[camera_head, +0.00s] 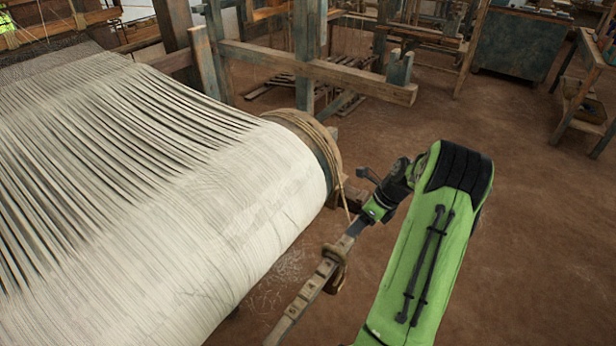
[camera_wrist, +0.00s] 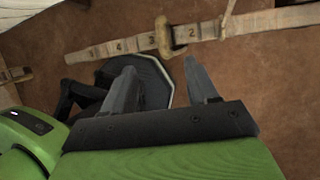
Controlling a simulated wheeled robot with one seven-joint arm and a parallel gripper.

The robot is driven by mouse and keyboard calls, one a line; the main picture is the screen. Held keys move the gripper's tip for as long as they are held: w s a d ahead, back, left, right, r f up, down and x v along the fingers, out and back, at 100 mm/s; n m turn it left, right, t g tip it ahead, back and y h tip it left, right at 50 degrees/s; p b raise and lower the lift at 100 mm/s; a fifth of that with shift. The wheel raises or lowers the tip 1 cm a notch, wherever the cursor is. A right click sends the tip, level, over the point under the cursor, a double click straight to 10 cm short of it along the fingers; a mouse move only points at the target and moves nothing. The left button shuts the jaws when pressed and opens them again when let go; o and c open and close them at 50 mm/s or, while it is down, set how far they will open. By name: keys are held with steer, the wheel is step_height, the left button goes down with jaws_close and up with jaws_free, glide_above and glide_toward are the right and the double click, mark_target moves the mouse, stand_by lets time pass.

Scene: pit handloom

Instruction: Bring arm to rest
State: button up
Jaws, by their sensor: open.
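My green arm reaches up from the lower right in the head view, bends at a black joint and points down-left toward the end of the loom's warp beam. My gripper (camera_wrist: 162,82) shows in the wrist view with two grey fingers apart and nothing between them. In the head view the gripper's end (camera_head: 376,205) is close to a notched wooden bar (camera_head: 303,302); I cannot tell whether they touch. In the wrist view the bar (camera_wrist: 205,33) bears numbers and lies beyond the fingertips, with a rope loop (camera_wrist: 163,37) around it.
A wide roll of white warp threads (camera_head: 230,210) fills the left, with rope wound on its end (camera_head: 318,140). Wooden loom posts (camera_head: 305,60) and a crossbeam (camera_head: 340,80) stand behind. A dark chest (camera_head: 520,45) and a wooden stand (camera_head: 580,105) are at the right. The brown floor between is clear.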

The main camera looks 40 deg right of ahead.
steer(key=a+r+n+h+p, duration=0.3)
steer(key=a+r+n+p, duration=0.1)
steer(key=a+r+n, duration=1.25)
steer(key=s+a+r+n+t+p, duration=0.2)
steer(key=s+a+r+n+p, duration=0.2)
steer(key=s+a+r+n, duration=1)
steer(key=shift+s+n+h+p, duration=0.3)
steer(key=shift+s+n, duration=0.35)
steer(key=shift+n, duration=0.3)
steer(key=shift+a+r, duration=0.1)
steer(key=shift+a, duration=0.05)
